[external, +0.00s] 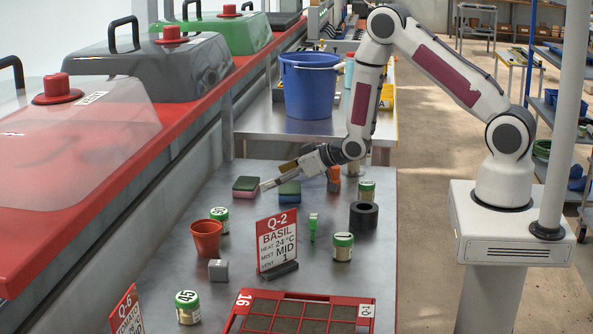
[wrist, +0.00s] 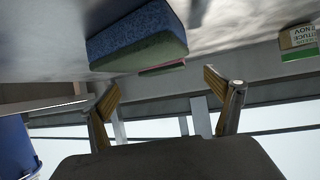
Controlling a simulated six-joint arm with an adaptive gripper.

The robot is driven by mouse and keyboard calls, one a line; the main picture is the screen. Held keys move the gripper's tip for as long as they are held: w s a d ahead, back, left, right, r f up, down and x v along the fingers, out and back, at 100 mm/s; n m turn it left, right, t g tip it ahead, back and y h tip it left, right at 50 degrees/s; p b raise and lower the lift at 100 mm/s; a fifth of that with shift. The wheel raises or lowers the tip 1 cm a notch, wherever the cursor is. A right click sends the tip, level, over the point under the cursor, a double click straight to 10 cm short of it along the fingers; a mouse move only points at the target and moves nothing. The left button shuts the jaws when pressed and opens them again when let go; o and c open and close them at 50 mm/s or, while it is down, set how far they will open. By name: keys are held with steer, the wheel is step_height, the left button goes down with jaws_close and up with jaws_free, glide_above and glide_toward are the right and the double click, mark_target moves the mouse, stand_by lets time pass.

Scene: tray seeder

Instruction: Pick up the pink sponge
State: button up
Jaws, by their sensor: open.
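The pink sponge (external: 245,193), pink below with a dark green top, lies flat on the metal table beyond the sign. In the wrist view only a thin strip of the pink sponge (wrist: 161,69) shows, partly hidden behind a blue-and-green sponge. My gripper (external: 275,177) reaches left, low over the table, with its tips just right of the pink sponge. In the wrist view my gripper (wrist: 163,90) has its fingers wide apart with nothing between them. The blue-and-green sponge (external: 290,192) lies below my gripper; it is large in the wrist view (wrist: 137,42).
A blue bucket (external: 310,88) stands behind. A red pot (external: 206,239), a green-lidded jar (external: 219,220), a black ring (external: 364,215) and the Basil sign (external: 277,243) stand in front. The red-edged machine (external: 180,135) borders the left. Bare table lies around the pink sponge's front.

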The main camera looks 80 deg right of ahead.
mark_target(257, 184)
steer(key=shift+x, duration=1.25)
steer(key=shift+w, duration=0.15)
steer(key=shift+x, duration=2.45)
steer(key=shift+a, duration=0.15)
steer(key=c, duration=0.8)
